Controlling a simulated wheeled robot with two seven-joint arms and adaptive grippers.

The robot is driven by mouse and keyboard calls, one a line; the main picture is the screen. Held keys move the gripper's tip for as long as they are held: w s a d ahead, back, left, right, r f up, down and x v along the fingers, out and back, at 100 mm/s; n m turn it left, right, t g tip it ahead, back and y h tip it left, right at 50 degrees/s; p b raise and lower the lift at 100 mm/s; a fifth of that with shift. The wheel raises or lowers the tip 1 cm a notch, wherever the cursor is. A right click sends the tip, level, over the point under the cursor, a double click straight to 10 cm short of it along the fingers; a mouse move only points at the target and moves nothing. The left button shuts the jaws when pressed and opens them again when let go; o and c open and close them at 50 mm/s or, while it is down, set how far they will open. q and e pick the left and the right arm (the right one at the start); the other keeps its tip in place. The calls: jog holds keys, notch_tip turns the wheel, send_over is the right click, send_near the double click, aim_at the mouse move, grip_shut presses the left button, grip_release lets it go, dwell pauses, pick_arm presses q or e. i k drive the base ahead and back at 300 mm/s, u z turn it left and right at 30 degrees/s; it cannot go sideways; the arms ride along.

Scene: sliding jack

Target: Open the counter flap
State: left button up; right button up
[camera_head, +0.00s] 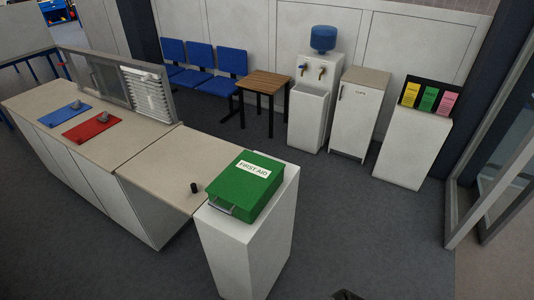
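The counter flap (172,165) is the beige top section at the right end of the long counter. It lies flat, level with the counter top, with a thin seam between them. A small black knob (194,187) stands on it near its front right corner. A green first aid box (245,185) with a handle sits on a white pedestal (249,245) at the flap's right end. I cannot tell whether the box overlaps the flap. A small dark tip (347,295) at the bottom edge may be my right gripper; its fingers are not visible. My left gripper is not in view.
The counter (100,147) holds a blue mat (65,114), a red mat (92,127) and a framed screen (116,80). Behind are blue chairs (232,63), a wooden table (264,83), a water dispenser (310,100) and white cabinets. The floor right of the pedestal is clear.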

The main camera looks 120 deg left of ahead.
aim_at(176, 169)
jog(key=u, duration=4.75)
